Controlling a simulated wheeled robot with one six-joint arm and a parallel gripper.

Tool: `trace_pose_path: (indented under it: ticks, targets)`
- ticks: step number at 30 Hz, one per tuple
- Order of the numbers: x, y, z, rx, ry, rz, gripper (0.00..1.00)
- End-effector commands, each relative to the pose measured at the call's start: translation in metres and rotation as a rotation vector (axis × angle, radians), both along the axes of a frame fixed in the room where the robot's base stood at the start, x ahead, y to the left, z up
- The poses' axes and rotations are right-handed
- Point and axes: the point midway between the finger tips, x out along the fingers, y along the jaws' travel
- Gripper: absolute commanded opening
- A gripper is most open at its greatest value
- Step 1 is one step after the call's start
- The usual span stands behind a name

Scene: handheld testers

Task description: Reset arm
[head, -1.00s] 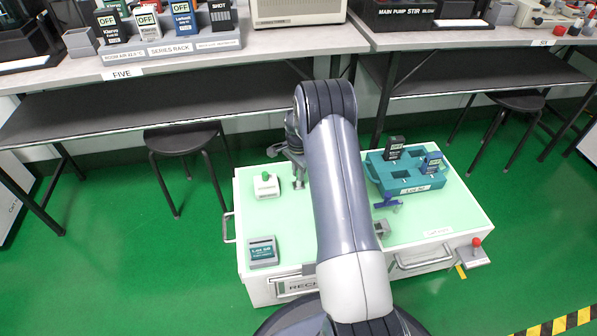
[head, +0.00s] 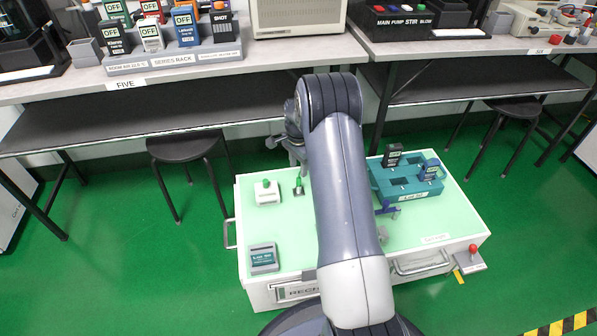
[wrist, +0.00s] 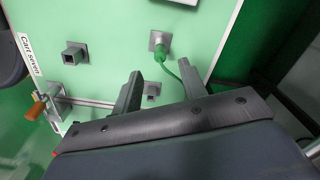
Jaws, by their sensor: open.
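My gripper (head: 290,150) is partly hidden behind my grey arm in the head view, above the back edge of a cart with a light green top (head: 285,225). In the wrist view my gripper (wrist: 160,80) has its two fingers spread, with nothing held between them. A green plug (wrist: 161,52) with a green cable sits in a square grey socket just beyond the fingers. The plug also shows in the head view (head: 299,187), left of my arm and apart from the gripper. My arm hides the middle of the cart.
The cart holds a white block with a green knob (head: 267,191), a grey-teal tester (head: 263,258) and a teal tray (head: 407,191) with dark and blue testers. Wrist view shows empty square sockets (wrist: 75,54). A workbench (head: 200,75) and a stool (head: 184,147) stand behind.

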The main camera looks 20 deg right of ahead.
Motion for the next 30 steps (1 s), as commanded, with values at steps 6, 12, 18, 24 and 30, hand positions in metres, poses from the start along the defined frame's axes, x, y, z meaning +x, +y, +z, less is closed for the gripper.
trace_pose_path:
  ticks: [6, 12, 18, 24, 30]
  targets:
    - [0.0, 0.0, 0.034, 0.0, -0.001, 0.0, 0.4]
    - [0.0, 0.0, 0.039, 0.0, 0.001, 0.0, 0.4]
    - [0.0, 0.0, 0.039, 0.0, 0.001, 0.0, 0.4]
    - [0.0, 0.0, 0.028, 0.001, 0.001, 0.0, 0.4]
    - [-0.001, 0.0, -0.007, 0.0, 0.003, 0.0, 0.4]
